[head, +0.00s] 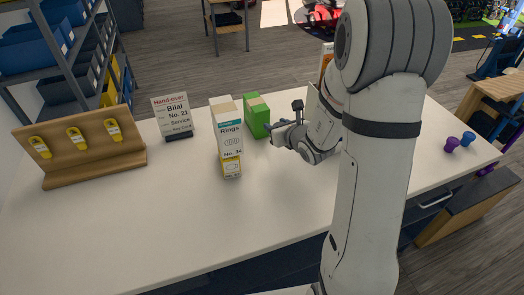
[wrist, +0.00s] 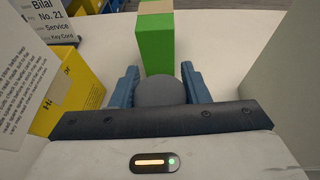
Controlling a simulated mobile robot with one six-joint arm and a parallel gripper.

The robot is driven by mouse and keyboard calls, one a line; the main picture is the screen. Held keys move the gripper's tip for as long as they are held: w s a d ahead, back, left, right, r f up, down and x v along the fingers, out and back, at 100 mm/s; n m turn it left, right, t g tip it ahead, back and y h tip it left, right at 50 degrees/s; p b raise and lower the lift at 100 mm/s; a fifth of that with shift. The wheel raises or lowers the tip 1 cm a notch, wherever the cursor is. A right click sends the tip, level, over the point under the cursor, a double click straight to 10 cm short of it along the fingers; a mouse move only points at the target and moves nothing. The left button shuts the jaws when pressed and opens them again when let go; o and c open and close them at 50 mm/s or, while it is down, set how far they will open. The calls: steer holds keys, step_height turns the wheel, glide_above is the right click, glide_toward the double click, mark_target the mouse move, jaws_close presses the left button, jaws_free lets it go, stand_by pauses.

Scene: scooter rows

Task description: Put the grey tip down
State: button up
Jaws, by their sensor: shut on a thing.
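The grey tip (wrist: 160,92) is a rounded grey piece between the two blue fingers of my gripper (wrist: 162,86) in the wrist view. My gripper is shut on it. In the head view my gripper (head: 276,127) is over the white table (head: 200,220), just right of the green box. The grey tip is too small to make out clearly there. How high it is above the table top cannot be told.
A green box (head: 256,115) stands just beyond my gripper. The white Rings box (head: 228,130), yellow box (head: 231,166) and Handover sign (head: 171,114) stand left. A wooden rack (head: 95,160) holds yellow tags. Purple (head: 452,144) and blue (head: 468,138) pieces stand right. The front-left table is clear.

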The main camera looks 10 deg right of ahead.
mark_target(270, 151)
steer(key=shift+n+y, duration=0.3)
steer(key=f+b, duration=0.2)
steer(key=f, duration=0.1)
steer(key=w+a+f+b, duration=0.1)
steer(key=f+b, duration=0.5)
steer(key=shift+w+a+f, duration=0.15)
steer(key=shift+w+a, duration=0.1)
steer(key=shift+w, duration=0.15)
steer(key=shift+f+b, duration=0.2)
steer(key=shift+b, duration=0.15)
steer(key=o, duration=0.9)
steer(key=shift+r, duration=0.1)
steer(key=shift+o, duration=0.2)
